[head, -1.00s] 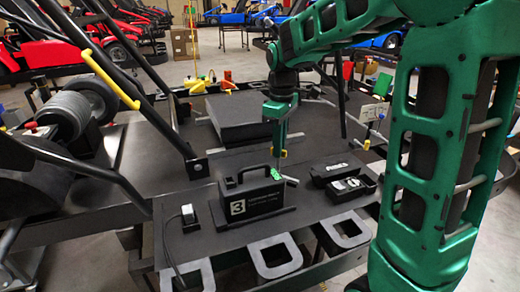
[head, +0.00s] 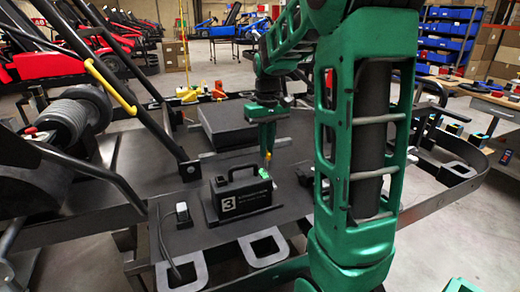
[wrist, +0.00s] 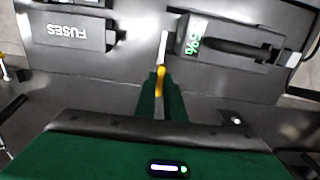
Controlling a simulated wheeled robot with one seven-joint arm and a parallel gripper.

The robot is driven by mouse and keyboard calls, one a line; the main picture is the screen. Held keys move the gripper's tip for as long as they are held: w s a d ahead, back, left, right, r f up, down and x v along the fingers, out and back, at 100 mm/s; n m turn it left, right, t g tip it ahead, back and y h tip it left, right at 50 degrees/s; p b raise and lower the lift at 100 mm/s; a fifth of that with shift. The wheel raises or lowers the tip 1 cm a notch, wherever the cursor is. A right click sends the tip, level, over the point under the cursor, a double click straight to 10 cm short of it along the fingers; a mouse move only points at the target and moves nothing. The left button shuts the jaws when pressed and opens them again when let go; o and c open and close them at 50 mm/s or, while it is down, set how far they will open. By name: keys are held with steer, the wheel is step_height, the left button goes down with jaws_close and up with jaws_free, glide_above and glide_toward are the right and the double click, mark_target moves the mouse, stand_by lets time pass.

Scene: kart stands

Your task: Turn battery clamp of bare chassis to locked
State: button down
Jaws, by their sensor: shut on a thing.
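The battery (head: 240,200), a black box with a handle and a white 3, stands on the bare chassis's flat floor (head: 292,206). It also shows in the wrist view (wrist: 240,45), with a green percent display. The battery clamp (wrist: 163,48) is a thin grey lever with a yellow end, beside the battery, between it and the fuse box. My gripper (head: 267,158) points down just behind the battery's right end. In the wrist view my gripper (wrist: 160,90) is shut on the clamp's yellow end. The clamp's pivot and any lock marking cannot be made out.
The fuse box (wrist: 75,30) lies close on the other side of the clamp. A flat dark box (head: 228,127) sits behind the battery. A small black and white block (head: 183,214) is at its left. My arm hides part of the chassis at right.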

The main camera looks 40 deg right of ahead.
steer(key=shift+w+r, duration=0.15)
steer(key=shift+w, duration=0.05)
stand_by(0.4)
steer(key=c, duration=1.9)
jaws_free()
steer(key=shift+o, duration=0.3)
steer(key=shift+s, duration=0.1)
step_height(320, 180, up, 11)
steer(key=shift+f, duration=0.2)
